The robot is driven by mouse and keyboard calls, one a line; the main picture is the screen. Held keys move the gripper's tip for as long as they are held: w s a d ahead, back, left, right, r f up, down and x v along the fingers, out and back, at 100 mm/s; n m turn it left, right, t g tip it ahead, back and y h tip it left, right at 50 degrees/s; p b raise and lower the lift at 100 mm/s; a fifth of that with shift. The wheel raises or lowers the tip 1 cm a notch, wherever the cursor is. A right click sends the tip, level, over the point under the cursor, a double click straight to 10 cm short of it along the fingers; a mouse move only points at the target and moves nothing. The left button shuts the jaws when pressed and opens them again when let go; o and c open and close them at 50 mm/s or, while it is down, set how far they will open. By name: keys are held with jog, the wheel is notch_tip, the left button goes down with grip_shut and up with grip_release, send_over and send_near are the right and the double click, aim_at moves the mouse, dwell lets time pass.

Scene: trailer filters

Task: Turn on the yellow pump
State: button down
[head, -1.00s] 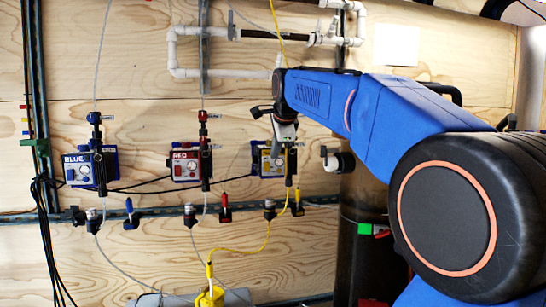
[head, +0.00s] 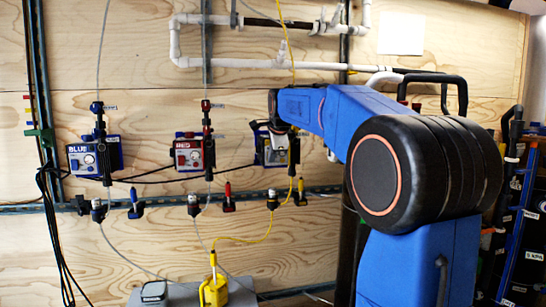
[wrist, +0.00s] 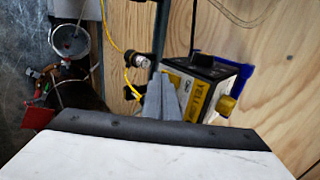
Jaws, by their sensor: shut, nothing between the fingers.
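The yellow pump (head: 262,152) is a small box mounted on the plywood wall, right of the red pump. My gripper and wrist partly cover it in the head view. In the wrist view the yellow pump (wrist: 212,78) has a black top, a yellow label face and a yellow knob (wrist: 226,105) sticking out. My gripper (wrist: 160,90) shows as grey fingers, shut and empty, left of the pump's face and apart from the knob in the picture. Whether the fingers touch the box is unclear. In the head view my gripper (head: 279,148) is in front of the pump.
The blue pump (head: 95,155) and red pump (head: 192,152) hang to the left. Valves and tubes run below along a metal rail (head: 160,204). A yellow container (head: 213,290) stands on a grey surface below. Dark equipment (head: 520,220) stands at the right.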

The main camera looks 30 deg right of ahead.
jog(key=shift+w+f, duration=0.2)
jog(key=shift+f, duration=0.3)
jog(key=shift+d+r, duration=0.1)
jog(key=shift+r, duration=0.05)
